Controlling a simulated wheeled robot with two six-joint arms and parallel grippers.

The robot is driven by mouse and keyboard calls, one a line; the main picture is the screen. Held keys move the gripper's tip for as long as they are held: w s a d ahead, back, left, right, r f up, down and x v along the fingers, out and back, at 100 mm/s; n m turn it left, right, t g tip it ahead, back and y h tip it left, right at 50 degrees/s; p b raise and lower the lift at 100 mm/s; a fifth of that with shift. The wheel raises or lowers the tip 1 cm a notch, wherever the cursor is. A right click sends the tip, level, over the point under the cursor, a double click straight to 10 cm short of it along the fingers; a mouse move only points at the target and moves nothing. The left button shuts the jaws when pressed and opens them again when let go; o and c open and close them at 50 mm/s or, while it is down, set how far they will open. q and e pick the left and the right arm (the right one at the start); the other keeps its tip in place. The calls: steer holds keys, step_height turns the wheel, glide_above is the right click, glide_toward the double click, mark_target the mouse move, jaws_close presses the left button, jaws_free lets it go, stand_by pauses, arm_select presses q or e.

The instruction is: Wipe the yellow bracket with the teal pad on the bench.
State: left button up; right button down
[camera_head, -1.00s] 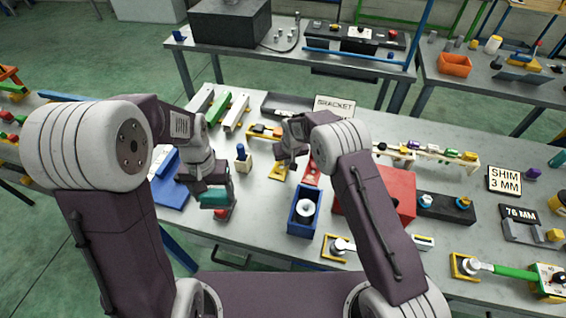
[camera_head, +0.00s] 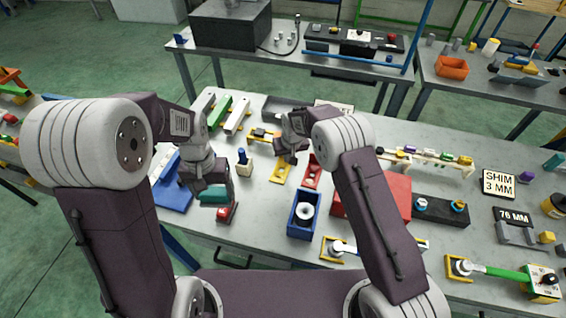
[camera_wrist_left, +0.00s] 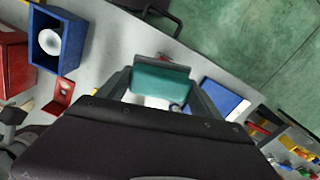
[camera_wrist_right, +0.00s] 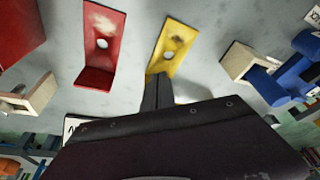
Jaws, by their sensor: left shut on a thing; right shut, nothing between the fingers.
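The teal pad (camera_head: 214,196) is held in my left gripper (camera_head: 210,190), above the bench's front left part. In the left wrist view the pad (camera_wrist_left: 160,81) sits between the two fingers. The yellow bracket (camera_head: 281,172) lies on the bench near my right gripper (camera_head: 288,156). In the right wrist view the bracket (camera_wrist_right: 178,42) has a hole and a dark smudge on its plate. My right gripper (camera_wrist_right: 158,92) is shut and empty, its tips at the bracket's near end; I cannot tell whether they touch it.
A red bracket (camera_wrist_right: 103,40) with a smudge lies beside the yellow one. A blue open box (camera_head: 291,222) and a red box (camera_head: 390,196) stand to the right. A red block (camera_head: 227,212) is near the pad. A blue-topped block (camera_head: 244,163) stands between the grippers.

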arm_select(q)
steer(key=shift+r, duration=0.35)
arm_select(e)
steer(key=shift+r, duration=0.5)
steer(key=shift+f, duration=0.1)
arm_select(q)
steer(key=shift+f, duration=0.1)
steer(key=shift+f, duration=0.1)
arm_select(e)
steer(key=shift+r, duration=0.2)
arm_select(q)
step_height(320, 180, down, 2)
steer(key=shift+f+b, duration=0.15)
steer(key=shift+b, duration=1.1)
arm_select(e)
steer(key=v, duration=1.1)
steer(key=shift+s+r, duration=0.2)
steer(key=shift+r, duration=0.1)
